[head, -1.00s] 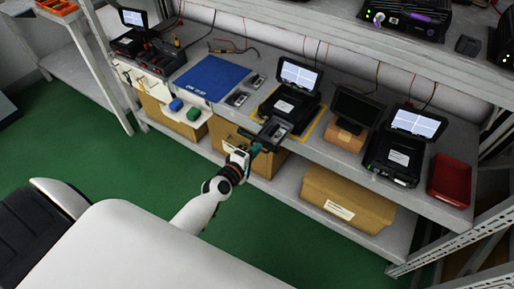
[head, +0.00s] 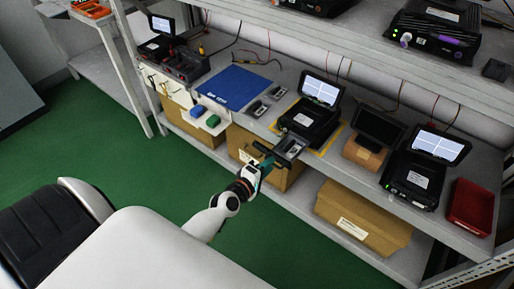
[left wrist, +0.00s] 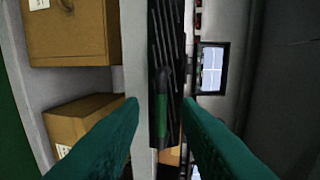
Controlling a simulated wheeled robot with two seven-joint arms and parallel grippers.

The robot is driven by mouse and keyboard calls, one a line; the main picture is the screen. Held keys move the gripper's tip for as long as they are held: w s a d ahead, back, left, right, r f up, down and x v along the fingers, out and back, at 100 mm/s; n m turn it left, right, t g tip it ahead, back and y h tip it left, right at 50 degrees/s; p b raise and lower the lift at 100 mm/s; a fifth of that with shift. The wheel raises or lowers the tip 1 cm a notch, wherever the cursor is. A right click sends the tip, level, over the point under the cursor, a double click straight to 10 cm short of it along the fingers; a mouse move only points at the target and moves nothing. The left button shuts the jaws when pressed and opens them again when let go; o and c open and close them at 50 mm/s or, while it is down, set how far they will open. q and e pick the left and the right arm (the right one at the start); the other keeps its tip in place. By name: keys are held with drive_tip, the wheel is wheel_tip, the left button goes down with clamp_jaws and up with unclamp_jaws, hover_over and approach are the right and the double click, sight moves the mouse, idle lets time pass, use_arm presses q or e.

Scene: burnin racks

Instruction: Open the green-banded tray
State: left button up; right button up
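The tray (head: 290,149) is pulled out of the front of a black device (head: 310,121) with a raised lit screen, and a small dark part shows inside it. Its dark front handle (head: 264,150) sticks out past the shelf edge. In the left wrist view the handle's green band (left wrist: 161,105) is between my two teal fingers. My left gripper (head: 265,164) is at the handle; in the left wrist view its fingertips (left wrist: 160,101) stand apart with a slim gap on each side. My right gripper is in neither view.
A second screened device (head: 415,180) and a red bin (head: 470,205) stand to the right, with a small dark monitor (head: 378,127) between. A blue mat (head: 240,87) lies left. Cardboard boxes (head: 362,212) sit on the lower shelf. The green floor (head: 150,175) in front is clear.

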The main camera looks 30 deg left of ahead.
use_arm(q)
drive_tip(key=v, duration=1.1)
drive_tip(key=shift+s+a, duration=0.1)
drive_tip(key=s+d+f+m+g+p, duration=0.1)
drive_tip(key=s+f+m+g, duration=0.35)
drive_tip(key=f, duration=0.75)
drive_tip(key=s+d+f+m+g+p, duration=0.1)
drive_tip(key=s+f+m+g+p, duration=0.15)
drive_tip(key=s+f+m, duration=0.65)
drive_tip(key=s+d+f+m+g+y+p, duration=0.1)
drive_tip(key=s+f+m+g, duration=0.5)
drive_tip(key=s+f, duration=0.8)
drive_tip(key=s+g, duration=0.1)
drive_tip(key=s, duration=0.2)
drive_tip(key=shift+s+d+g, duration=0.3)
drive_tip(key=shift+s+d, duration=0.05)
drive_tip(key=shift+s, duration=0.05)
